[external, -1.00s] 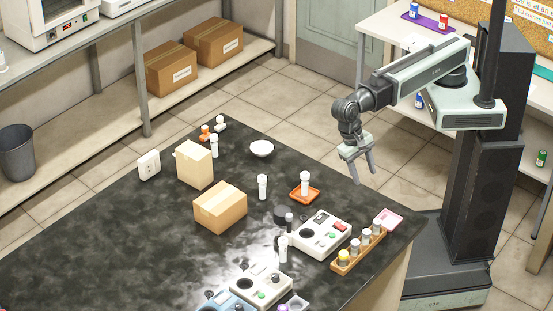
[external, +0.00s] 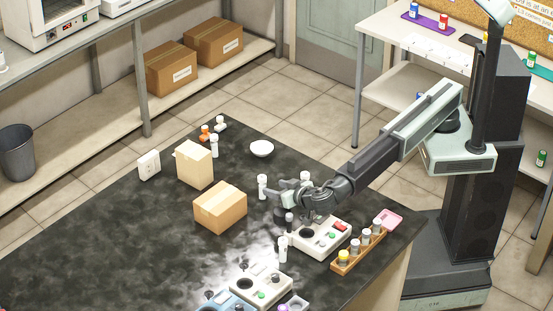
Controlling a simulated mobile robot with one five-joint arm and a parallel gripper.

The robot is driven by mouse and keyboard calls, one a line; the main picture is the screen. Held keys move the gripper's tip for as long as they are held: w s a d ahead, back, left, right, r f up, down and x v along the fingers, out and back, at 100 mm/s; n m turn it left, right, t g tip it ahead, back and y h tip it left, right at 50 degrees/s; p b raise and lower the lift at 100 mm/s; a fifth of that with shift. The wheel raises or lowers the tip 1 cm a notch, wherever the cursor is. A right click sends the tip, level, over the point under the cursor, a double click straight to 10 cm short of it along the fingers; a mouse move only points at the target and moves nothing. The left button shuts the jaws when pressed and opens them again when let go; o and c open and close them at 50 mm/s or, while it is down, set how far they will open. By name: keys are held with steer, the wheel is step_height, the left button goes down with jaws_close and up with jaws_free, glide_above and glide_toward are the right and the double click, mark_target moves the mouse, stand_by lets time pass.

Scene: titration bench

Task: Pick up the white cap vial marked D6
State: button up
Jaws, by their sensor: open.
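Several white-capped vials stand on the dark bench; their markings are too small to read, so I cannot tell which is D6. One white-capped vial (external: 262,187) stands upright in the middle. Another vial (external: 305,176) shows only its top behind my arm. A third vial (external: 283,249) stands in front, beside the white device, and a fourth (external: 214,147) stands at the back by a carton. My gripper (external: 276,202) is open and low over the bench, its fingers pointing left close to the middle vial. I cannot tell whether they touch it.
A white device (external: 322,238) lies under my arm, with a wooden rack of vials (external: 345,259) to its right. Cartons (external: 220,207) stand to the left. The bench's left front is clear.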

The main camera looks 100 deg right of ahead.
mark_target(265, 183)
steer(key=shift+w+d+r, duration=0.1)
steer(key=shift+w+d, duration=0.05)
steer(key=shift+w, duration=0.05)
steer(key=shift+b+x, duration=0.35)
steer(key=shift+x, duration=0.65)
steer(key=b+x, duration=0.1)
steer(key=x, duration=0.4)
steer(key=shift+w+d+b, duration=0.25)
steer(key=shift+b, duration=0.15)
jaws_close()
